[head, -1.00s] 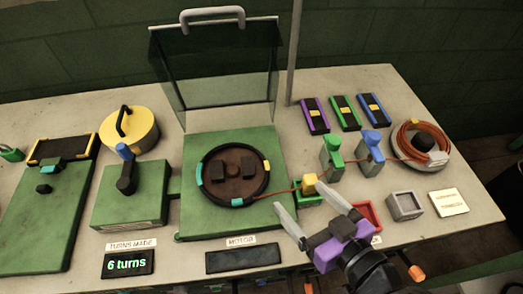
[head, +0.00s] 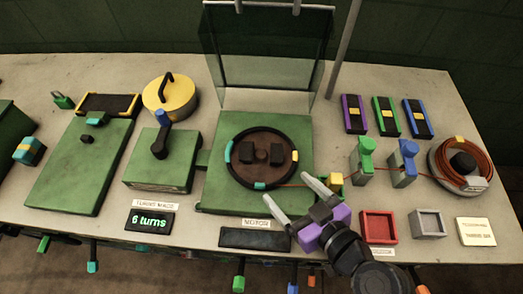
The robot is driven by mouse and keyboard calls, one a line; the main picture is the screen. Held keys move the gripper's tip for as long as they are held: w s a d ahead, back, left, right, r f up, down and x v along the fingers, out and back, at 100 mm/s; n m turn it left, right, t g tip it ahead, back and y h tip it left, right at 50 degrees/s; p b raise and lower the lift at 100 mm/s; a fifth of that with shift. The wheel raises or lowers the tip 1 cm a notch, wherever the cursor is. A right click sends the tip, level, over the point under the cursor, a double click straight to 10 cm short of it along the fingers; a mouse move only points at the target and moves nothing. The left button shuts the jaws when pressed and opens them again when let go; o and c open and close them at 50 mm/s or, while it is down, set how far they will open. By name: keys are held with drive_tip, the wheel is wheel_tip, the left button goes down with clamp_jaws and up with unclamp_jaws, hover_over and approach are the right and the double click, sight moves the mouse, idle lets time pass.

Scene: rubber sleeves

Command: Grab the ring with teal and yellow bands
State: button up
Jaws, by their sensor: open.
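The ring (head: 239,176) is black with teal bands at its left and bottom and a yellow band at its right. It lies around a brown disc (head: 262,171) with two dark blocks on the green motor base (head: 218,196). My gripper (head: 287,198), with grey fingers and a purple body, is open and empty. In the picture its fingers point up and left, just below and right of the ring, apart from it. The upper finger overlaps the base's right edge.
A clear hinged lid (head: 268,60) stands raised behind the motor. An orange wire runs right past a yellow-topped block (head: 336,180), green lever (head: 366,147) and blue lever (head: 407,149) to a coil (head: 443,155). A red tray (head: 378,226) stands right of my gripper.

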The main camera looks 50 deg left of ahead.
drive_tip(key=shift+a+f, duration=0.35)
drive_tip(key=shift+a, duration=0.3)
clamp_jaws()
drive_tip(key=c, duration=1.8)
unclamp_jaws()
drive_tip(key=o, duration=1.8)
drive_tip(key=shift+d, duration=0.1)
